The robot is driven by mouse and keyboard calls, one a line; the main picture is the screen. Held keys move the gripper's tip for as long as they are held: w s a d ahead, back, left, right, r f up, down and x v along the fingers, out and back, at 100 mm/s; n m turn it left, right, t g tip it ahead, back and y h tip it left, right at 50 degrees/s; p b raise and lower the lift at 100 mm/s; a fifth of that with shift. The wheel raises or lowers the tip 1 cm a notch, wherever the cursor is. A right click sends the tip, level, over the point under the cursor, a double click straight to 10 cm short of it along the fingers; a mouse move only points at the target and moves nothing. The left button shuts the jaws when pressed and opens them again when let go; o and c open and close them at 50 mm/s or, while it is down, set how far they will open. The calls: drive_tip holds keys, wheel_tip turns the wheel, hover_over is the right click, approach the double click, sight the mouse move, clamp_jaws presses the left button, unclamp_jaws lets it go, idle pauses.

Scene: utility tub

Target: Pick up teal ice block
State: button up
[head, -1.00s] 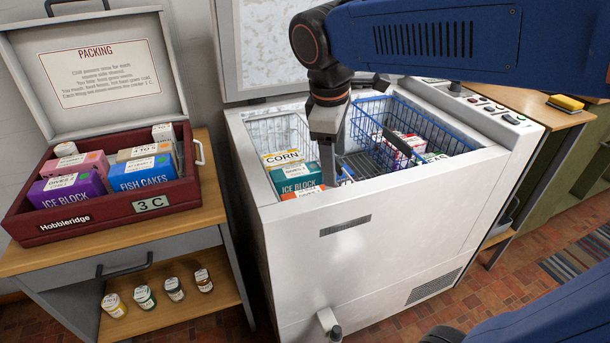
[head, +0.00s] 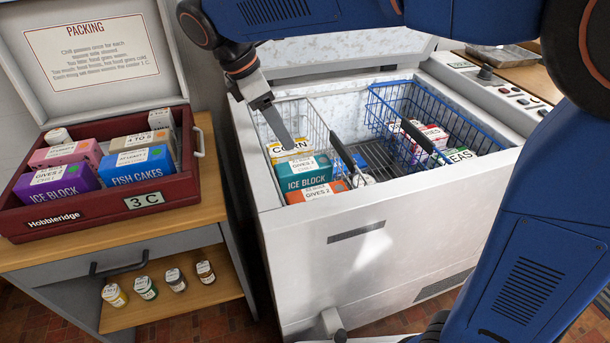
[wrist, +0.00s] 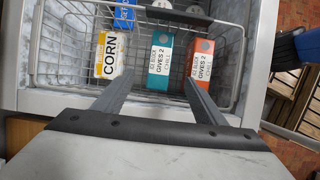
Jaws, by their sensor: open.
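The teal ice block (head: 304,177) stands in the white wire basket (head: 318,122) at the left of the open chest freezer. It is labelled "ICE BLOCK" with a white top label. In the wrist view the teal block (wrist: 160,52) shows between and beyond my two fingertips, apart from them. My gripper (head: 287,143) is open and empty, above the left part of the freezer. One finger overlaps the yellow-and-white corn box (head: 290,151) in the head view. The corn box is behind the teal block, and an orange block (head: 317,193) stands in front of it.
A blue wire basket (head: 377,100) with more boxes fills the freezer's right side. The white basket's dark handle (head: 341,150) lies close to the teal block. The freezer's front wall (head: 370,225) rises before it. A red case (head: 110,210) with several boxes stands left.

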sight(303, 165)
drive_tip(key=x, duration=1.3)
drive_tip(key=shift+f, duration=0.1)
drive_tip(key=shift+w+d+f, duration=0.1)
drive_tip(key=shift+d+f, duration=0.15)
drive_tip(key=shift+f, duration=0.3)
drive_tip(key=shift+f, duration=0.25)
drive_tip(key=c, duration=1.6)
drive_tip(key=shift+o, duration=0.2)
drive_tip(key=shift+r, duration=0.1)
